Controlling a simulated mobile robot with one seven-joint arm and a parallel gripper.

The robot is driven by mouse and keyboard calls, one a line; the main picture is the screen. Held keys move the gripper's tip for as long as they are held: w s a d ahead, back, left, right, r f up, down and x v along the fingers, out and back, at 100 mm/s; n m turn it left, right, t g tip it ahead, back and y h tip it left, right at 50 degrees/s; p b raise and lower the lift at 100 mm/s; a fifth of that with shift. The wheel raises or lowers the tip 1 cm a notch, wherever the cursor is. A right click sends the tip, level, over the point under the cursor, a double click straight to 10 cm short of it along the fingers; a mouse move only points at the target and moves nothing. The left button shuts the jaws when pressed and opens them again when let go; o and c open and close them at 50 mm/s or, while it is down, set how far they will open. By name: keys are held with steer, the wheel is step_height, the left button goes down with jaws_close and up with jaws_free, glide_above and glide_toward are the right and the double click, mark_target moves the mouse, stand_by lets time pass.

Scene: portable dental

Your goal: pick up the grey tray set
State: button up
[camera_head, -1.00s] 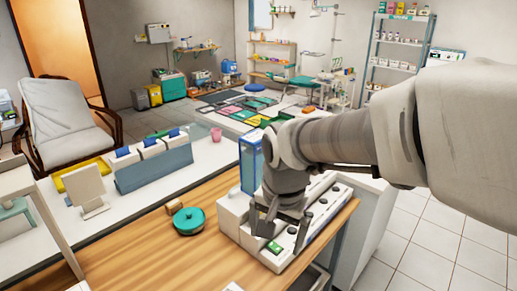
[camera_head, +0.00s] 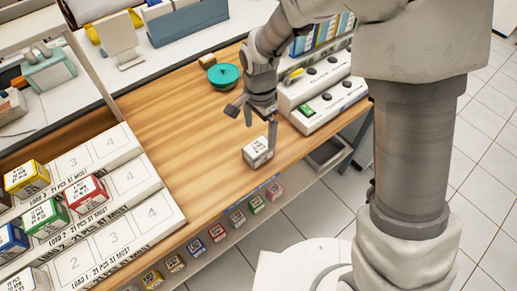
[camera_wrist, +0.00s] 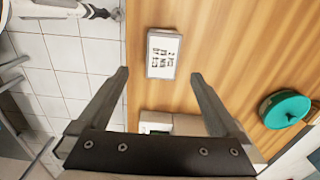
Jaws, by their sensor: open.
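The grey tray set (camera_head: 258,152) is a small grey box with a white printed label on top. It sits alone on the wooden tabletop near the front edge. In the wrist view the tray set (camera_wrist: 163,53) lies label up, just beyond the fingertips. My gripper (camera_head: 252,126) is above the table close to the box, with its fingers pointing down. In the wrist view my gripper (camera_wrist: 160,75) is open, with nothing between its fingers.
A white device with dark knobs (camera_head: 318,88) and a round teal container (camera_head: 223,75) stand farther back on the table (camera_head: 170,120). A stepped white rack (camera_head: 130,225) with coloured boxes is at the left. Small boxes line a lower shelf. Wood around the tray set is clear.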

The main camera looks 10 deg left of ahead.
mark_target(258, 146)
steer(key=f, duration=0.8)
steer(key=shift+a+f, duration=0.2)
steer(key=shift+f, duration=0.1)
jaws_close()
